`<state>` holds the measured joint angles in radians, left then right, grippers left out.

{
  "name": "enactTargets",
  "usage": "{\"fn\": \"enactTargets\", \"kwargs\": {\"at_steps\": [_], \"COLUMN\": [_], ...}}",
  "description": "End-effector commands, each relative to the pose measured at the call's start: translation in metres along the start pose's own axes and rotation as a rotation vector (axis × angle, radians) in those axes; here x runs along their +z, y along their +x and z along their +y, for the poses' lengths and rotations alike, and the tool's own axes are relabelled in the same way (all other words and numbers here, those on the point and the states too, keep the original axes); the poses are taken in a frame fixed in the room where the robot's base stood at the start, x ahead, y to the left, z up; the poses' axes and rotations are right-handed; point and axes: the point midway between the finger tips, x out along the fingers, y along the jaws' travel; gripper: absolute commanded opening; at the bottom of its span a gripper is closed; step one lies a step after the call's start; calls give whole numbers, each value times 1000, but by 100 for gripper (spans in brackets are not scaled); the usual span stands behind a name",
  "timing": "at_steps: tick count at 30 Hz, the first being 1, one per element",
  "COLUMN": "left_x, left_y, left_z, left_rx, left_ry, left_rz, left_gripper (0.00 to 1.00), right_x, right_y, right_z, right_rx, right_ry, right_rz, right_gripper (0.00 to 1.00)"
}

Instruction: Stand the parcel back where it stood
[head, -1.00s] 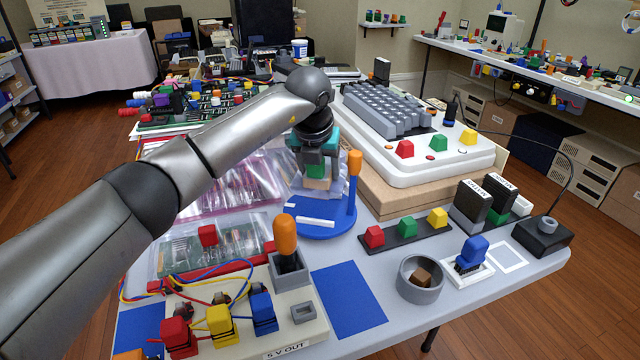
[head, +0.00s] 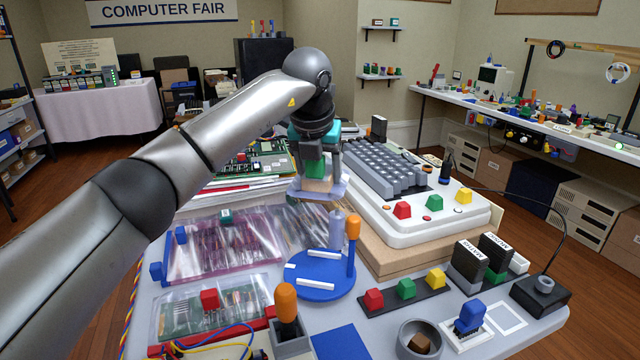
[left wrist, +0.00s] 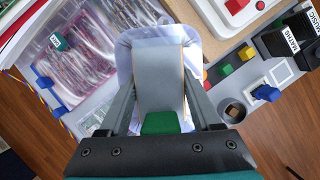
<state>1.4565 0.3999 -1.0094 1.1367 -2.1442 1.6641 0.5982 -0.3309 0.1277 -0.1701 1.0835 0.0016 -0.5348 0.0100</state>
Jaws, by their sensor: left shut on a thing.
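My left gripper (head: 316,165) is shut on the parcel (head: 317,184), a tan block with a green part on top, and holds it up over the table. In the left wrist view the parcel (left wrist: 160,75) shows a pale grey face between the fingers, with the green part (left wrist: 160,123) nearest the palm. A pale lilac pad (head: 318,193) shows just below the parcel; I cannot tell whether they touch. In front and lower is a round blue stand (head: 325,285) with white bars and an orange-topped post (head: 353,228). My right gripper is not in view.
The white keyboard unit (head: 430,215) on its tan board stands close right. Clear bags (head: 225,245) lie to the left. An orange-topped peg (head: 286,302) stands in front. A bare blue patch (head: 340,342) lies near the front edge.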

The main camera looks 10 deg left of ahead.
Motion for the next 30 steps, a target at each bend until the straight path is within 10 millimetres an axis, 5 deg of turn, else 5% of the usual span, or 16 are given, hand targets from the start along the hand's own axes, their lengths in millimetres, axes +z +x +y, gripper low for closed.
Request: {"fn": "enactTargets", "kwargs": {"at_steps": [20, 30], "left_x": [-2, -48], "left_y": [-4, -32], "left_z": [-4, -49], "left_rx": [-5, -85], "left_ry": [14, 211], "left_rz": [-2, -5], "left_gripper": [0, 0], "right_x": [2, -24], "right_y": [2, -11], "right_z": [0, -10], "right_rx": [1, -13], "right_ry": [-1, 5], "right_rz": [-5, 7], "right_gripper": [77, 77]}}
